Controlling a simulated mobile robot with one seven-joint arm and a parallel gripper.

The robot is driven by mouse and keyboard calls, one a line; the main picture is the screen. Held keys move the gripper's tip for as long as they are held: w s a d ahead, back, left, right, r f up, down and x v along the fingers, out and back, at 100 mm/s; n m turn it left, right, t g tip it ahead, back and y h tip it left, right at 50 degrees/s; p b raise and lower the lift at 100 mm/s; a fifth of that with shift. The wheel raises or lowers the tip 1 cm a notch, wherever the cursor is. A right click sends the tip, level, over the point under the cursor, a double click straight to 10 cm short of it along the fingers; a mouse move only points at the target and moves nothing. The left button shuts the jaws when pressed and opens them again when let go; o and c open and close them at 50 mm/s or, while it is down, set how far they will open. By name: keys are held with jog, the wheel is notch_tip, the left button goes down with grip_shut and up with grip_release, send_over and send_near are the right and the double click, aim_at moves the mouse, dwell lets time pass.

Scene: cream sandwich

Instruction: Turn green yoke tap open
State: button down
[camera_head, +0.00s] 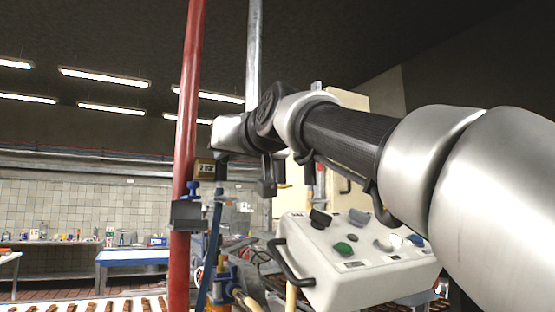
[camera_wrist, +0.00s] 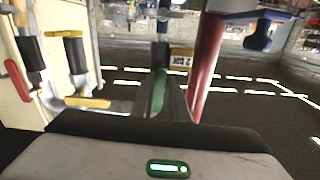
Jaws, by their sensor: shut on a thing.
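In the wrist view, which is upside down, my gripper (camera_wrist: 162,78) reaches away from its dark body at the bottom and is shut. A narrow green piece (camera_wrist: 158,94) shows upright between the grey finger parts, in line with the grip; I take it for the green yoke tap's handle, seen only in part. My gripper also shows in the head view (camera_head: 222,165), close to the right side of the red pole. The green piece cannot be made out in the head view, and how far the tap is turned cannot be told.
The red pole (camera_head: 187,120) carries a blue knob (camera_head: 193,188) beside a small label plate (camera_head: 205,168). A white control box (camera_head: 350,270) with coloured buttons stands below my arm. Levers with yellow ends (camera_wrist: 87,102) sit at the left of the wrist view, by a cream cabinet.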

jog(key=shift+w+d+r+n, duration=0.1)
jog(key=shift+d+n, duration=0.1)
jog(key=shift+n, duration=0.2)
jog(key=c, duration=1.7)
grip_release()
jog(key=b+v, duration=0.3)
jog(key=v, duration=1.4)
jog(key=shift+d, duration=0.2)
